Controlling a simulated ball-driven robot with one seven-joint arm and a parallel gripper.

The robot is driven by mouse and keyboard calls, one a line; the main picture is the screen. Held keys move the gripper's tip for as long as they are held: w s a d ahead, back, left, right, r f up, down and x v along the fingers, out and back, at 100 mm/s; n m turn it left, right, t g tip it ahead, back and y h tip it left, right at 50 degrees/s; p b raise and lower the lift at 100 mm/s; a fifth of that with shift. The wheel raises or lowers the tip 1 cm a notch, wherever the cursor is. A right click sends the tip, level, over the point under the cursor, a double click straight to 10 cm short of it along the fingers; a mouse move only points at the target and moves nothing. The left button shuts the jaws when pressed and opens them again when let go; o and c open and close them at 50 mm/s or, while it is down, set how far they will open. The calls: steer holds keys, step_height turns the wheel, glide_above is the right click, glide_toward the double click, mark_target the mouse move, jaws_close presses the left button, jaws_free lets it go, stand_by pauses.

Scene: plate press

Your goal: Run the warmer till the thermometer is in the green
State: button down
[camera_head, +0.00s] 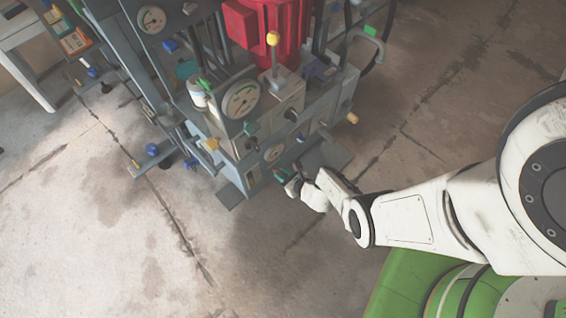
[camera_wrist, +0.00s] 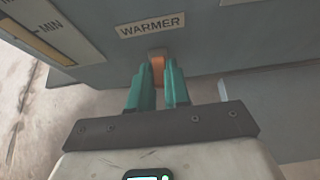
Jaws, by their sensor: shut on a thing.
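The grey press machine (camera_head: 255,160) stands at upper middle in the head view. In the wrist view, its panel bears a WARMER label (camera_wrist: 149,25). Just below the label is the warmer control (camera_wrist: 157,66), a small orange-tan piece. My gripper (camera_wrist: 157,80) is shut on it with teal fingers on either side; its inner shape is partly hidden. In the head view my gripper (camera_head: 286,178) is at the machine's lower front. I cannot tell which is the thermometer, or read a needle.
A level scale marked MIN (camera_wrist: 50,40) is left of the label. A yellow-knobbed lever (camera_head: 273,40) and a red motor housing (camera_head: 285,25) are on top of the machine. A white table (camera_head: 25,75) stands at far left. The concrete floor in front is clear.

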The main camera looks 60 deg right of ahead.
steer(key=shift+w+d+r+g+y+p, duration=0.1)
steer(key=shift+w+r+g+y+p, duration=0.2)
steer(key=shift+g+p, duration=0.65)
steer(key=shift+w+r+g+y+p, duration=0.1)
steer(key=shift+r+g+y+p, duration=0.2)
steer(key=shift+g+p, duration=0.65)
steer(key=shift+r, duration=0.1)
steer(key=c, duration=1.1)
jaws_free()
steer(key=shift+p, duration=0.3)
steer(key=shift+p+v, duration=5.3)
steer(key=shift+v, duration=0.1)
